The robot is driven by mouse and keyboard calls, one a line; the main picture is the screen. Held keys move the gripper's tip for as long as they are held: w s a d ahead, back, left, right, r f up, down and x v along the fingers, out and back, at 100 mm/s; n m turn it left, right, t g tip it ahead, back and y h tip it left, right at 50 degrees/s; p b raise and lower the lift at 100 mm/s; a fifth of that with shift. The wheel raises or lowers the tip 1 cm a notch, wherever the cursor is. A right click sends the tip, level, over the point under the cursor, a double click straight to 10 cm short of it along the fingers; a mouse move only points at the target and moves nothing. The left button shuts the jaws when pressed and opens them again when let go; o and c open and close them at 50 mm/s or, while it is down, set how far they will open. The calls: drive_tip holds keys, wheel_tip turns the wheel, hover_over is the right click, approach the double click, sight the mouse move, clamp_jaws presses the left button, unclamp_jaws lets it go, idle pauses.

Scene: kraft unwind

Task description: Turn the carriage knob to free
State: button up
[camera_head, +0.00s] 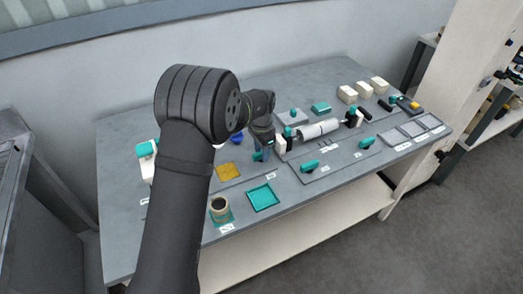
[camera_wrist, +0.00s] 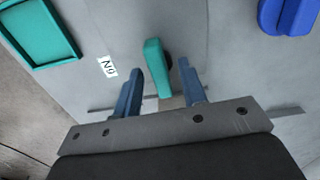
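A teal knob (camera_wrist: 156,68) with a long narrow handle stands on the grey surface in the wrist view. My gripper (camera_wrist: 160,72) is open, with one blue finger on each side of the knob and a visible gap on both sides. A small white label (camera_wrist: 107,67) lies left of the knob, its letters like "NO" or an inverted "ON". In the head view my gripper (camera_head: 262,152) is low over the middle of the table, partly hidden by my arm. I cannot tell from the views whether this knob is the carriage knob.
Other teal knobs (camera_head: 310,166) and (camera_head: 366,142) stand on plates to the right. A white roll (camera_head: 318,130) lies behind them. A teal tray (camera_head: 263,197) is at the front, and a blue piece (camera_wrist: 290,15) is at the wrist view's upper right.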

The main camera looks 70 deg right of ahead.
drive_tip(key=shift+r, duration=0.1)
wheel_tip(320, 180, up, 17)
drive_tip(key=shift+r, duration=0.15)
idle(0.4)
wheel_tip(320, 180, down, 18)
drive_tip(key=shift+r, duration=0.25)
idle(0.4)
